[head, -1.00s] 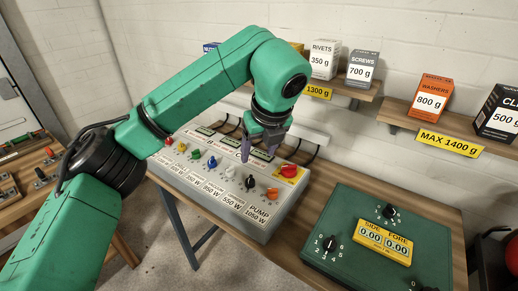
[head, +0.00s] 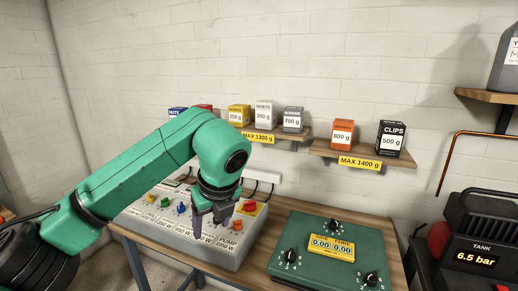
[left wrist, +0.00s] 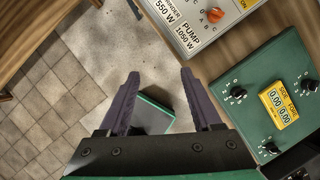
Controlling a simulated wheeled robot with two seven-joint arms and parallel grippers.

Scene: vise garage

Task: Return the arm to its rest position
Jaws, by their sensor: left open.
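My left arm reaches in from the left in the head view. Its gripper (head: 208,222) points downward, open and empty, and overlaps the right part of a grey switch panel (head: 242,246) in the picture. In the left wrist view the two dark fingers (left wrist: 158,74) stand apart with nothing between their tips. There they lie over bare grey floor, beside the panel's corner (left wrist: 203,46) and clear of it. The arm hides part of the panel and its knobs. A red knob (head: 249,206) shows just right of the gripper. My right gripper is not in view.
A green control box (head: 290,233) with black knobs and a yellow display stands right of the panel on the wooden bench (head: 394,236). Wall shelves (head: 363,157) with labelled boxes run behind. A black compressor (head: 483,225) reading 6.5 bar stands at the right.

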